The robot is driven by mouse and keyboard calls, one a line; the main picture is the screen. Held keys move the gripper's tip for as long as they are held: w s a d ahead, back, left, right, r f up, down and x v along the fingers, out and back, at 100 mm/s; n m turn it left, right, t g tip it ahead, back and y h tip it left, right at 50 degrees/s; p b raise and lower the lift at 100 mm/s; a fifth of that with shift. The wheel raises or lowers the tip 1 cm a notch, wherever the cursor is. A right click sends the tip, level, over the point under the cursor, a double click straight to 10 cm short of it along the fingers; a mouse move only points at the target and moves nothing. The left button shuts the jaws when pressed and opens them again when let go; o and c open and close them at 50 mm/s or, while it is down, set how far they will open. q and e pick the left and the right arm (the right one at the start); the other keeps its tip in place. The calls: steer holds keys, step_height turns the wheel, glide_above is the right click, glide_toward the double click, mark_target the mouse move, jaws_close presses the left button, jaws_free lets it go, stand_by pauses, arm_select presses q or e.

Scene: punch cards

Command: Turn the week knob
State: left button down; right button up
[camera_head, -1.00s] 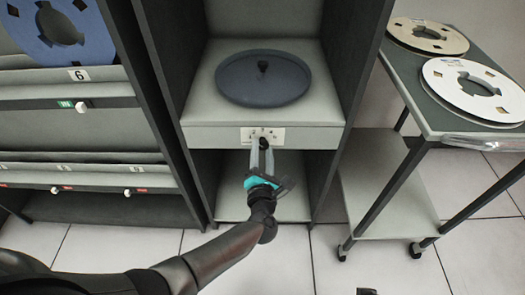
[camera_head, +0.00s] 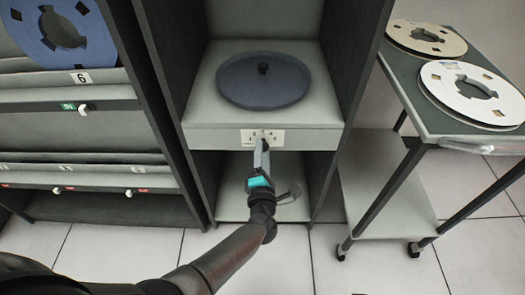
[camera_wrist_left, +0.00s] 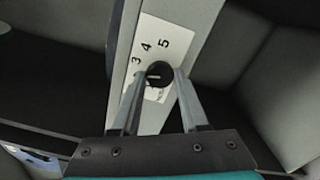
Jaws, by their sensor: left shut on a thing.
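The week knob is a small black round knob on a pale plate (camera_head: 277,138) on the front edge of the grey shelf. In the left wrist view the knob (camera_wrist_left: 159,72) has a light pointer line, with the numbers 3, 4 and 5 beside it on the plate (camera_wrist_left: 150,45). My left gripper (camera_head: 262,143) reaches up to the plate from below. In the left wrist view its two fingers (camera_wrist_left: 155,80) are on either side of the knob, shut on it. In the head view the fingers mostly hide the knob. My right gripper is not in view.
A dark blue round platter (camera_head: 262,80) lies on the shelf above the plate. A rack with a blue reel (camera_head: 50,50) stands at the left. A trolley (camera_head: 425,115) with pale reels (camera_head: 473,93) stands at the right. The space below the shelf is open.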

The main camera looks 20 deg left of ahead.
arm_select(q)
steer(key=shift+m+p, duration=1.1)
steer(key=shift+m, duration=4.1)
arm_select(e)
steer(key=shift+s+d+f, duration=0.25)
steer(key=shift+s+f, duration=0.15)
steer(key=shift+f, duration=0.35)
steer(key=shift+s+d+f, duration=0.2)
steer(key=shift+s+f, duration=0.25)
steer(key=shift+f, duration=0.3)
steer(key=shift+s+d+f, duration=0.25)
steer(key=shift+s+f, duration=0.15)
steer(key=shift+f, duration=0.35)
arm_select(q)
steer(key=shift+c, duration=2.2)
jaws_free()
steer(key=shift+s, duration=0.1)
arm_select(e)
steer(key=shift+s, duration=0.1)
